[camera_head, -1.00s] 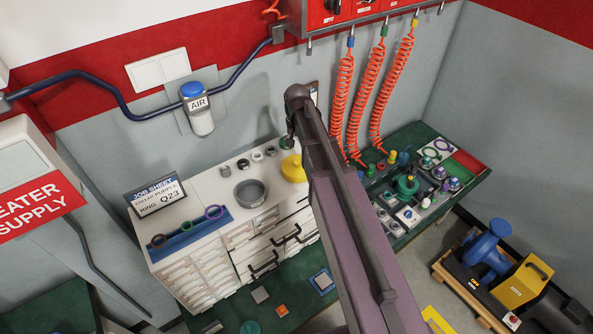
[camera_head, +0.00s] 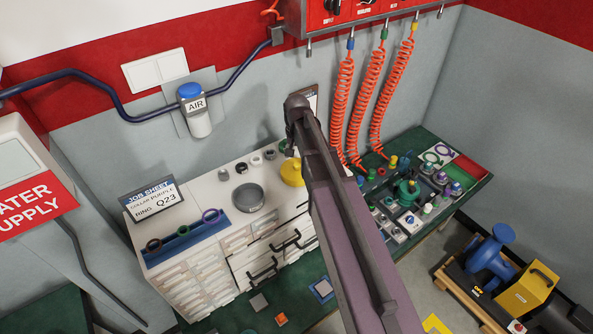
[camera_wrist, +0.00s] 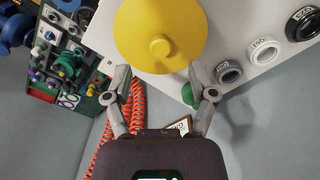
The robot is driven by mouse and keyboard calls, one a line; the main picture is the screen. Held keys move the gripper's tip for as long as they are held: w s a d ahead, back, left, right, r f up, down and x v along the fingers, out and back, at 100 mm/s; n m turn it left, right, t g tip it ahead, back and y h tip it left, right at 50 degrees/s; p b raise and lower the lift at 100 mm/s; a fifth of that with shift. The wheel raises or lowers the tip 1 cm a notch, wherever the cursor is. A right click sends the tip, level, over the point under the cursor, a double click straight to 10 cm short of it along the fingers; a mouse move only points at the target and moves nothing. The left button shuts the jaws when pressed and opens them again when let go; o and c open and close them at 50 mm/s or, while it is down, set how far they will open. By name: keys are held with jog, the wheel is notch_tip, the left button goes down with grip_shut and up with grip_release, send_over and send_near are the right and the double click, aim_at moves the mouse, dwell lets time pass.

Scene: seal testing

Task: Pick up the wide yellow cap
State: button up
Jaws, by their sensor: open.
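The wide yellow cap (camera_head: 291,173) stands on the white cabinet top, its right side partly hidden by my arm in the head view. In the wrist view the yellow cap (camera_wrist: 140,28) is a broad round disc with a small raised knob, cut off by the top edge. My gripper (camera_wrist: 160,74) has its two fingers spread apart with nothing between them. The fingertips reach the cap's near rim in the picture, one towards each side. I cannot tell whether they touch it.
Several small dark, grey and white rings (camera_wrist: 264,51) stand beside the cap. A green part (camera_wrist: 188,94) is close to the right finger. A grey round dish (camera_head: 248,197) and a blue ring tray (camera_head: 185,240) are on the cabinet. Orange coiled hoses (camera_head: 341,110) hang nearby.

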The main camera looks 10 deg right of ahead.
aim_at(297, 165)
jog(key=shift+f+b, duration=2.4)
jog(key=shift+f, duration=0.15)
grip_shut()
